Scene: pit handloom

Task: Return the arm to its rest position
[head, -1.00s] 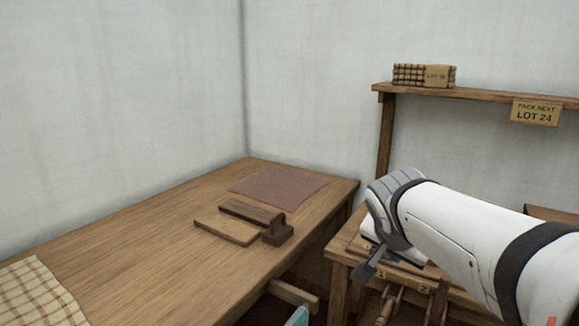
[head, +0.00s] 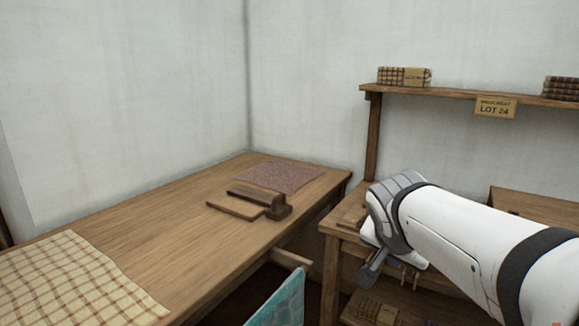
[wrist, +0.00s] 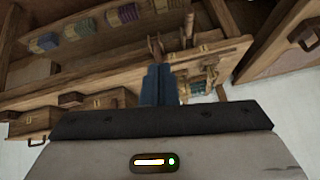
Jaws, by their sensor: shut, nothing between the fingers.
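My arm reaches in from the right edge of the head view, bent at its wrist. My gripper (head: 370,276) hangs at the end, pointing down and left, in front of the small wooden stand. In the wrist view my gripper (wrist: 158,72) shows its two blue-grey fingers together, with nothing between them. Beyond the fingers the wrist view shows wooden shelving (wrist: 120,62) with drawers and several coloured bundles; it appears tilted. I cannot tell the exact gap between gripper and furniture.
A long wooden table (head: 150,235) holds a checked cloth (head: 75,275), a reddish mat (head: 280,176) and a wooden block tool (head: 262,200). A teal cloth (head: 282,300) is at its front. A wall shelf (head: 450,94) carries folded bundles (head: 404,77) and a LOT 24 sign (head: 495,107).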

